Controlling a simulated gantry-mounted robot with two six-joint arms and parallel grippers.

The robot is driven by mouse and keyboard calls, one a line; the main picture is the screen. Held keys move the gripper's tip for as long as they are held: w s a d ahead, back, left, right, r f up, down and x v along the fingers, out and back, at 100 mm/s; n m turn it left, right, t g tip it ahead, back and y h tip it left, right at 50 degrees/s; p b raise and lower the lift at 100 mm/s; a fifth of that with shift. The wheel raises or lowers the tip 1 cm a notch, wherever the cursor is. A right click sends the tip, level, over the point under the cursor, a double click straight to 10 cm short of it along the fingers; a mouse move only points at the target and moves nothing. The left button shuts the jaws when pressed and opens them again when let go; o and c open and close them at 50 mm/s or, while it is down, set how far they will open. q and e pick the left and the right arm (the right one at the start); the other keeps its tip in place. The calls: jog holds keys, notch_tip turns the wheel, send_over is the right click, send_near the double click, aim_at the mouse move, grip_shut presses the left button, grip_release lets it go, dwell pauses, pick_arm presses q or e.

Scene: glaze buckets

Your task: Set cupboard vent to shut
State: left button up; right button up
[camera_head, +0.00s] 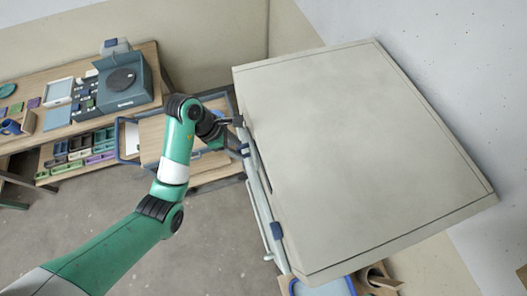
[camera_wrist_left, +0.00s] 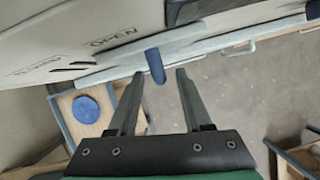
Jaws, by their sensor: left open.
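The pale grey cupboard (camera_head: 350,150) fills the right of the head view, seen mostly from above. Its front, upper left in the wrist view (camera_wrist_left: 60,35), carries an OPEN label (camera_wrist_left: 112,39) and a second label (camera_wrist_left: 35,70) too small to read. A blue tab (camera_wrist_left: 155,64) sticks out from a pale bar along the front. My left gripper (camera_wrist_left: 160,74) is open, with its fingertips on either side of the tab; I cannot tell whether they touch it. In the head view the gripper (camera_head: 238,121) is at the cupboard's front edge, partly hidden. My right gripper is not in view.
A wooden bench (camera_head: 70,130) with a dark blue box and coloured trays stands at the left. A wooden-topped cart (camera_head: 160,138) stands behind my left arm. Another blue piece (camera_head: 277,231) sits lower on the cupboard front. The floor (camera_head: 215,240) before the cupboard is clear.

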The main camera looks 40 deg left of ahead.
pick_arm(q)
jog(key=shift+x, duration=1.1)
jog(key=shift+s, duration=0.1)
grip_shut()
dwell(0.5)
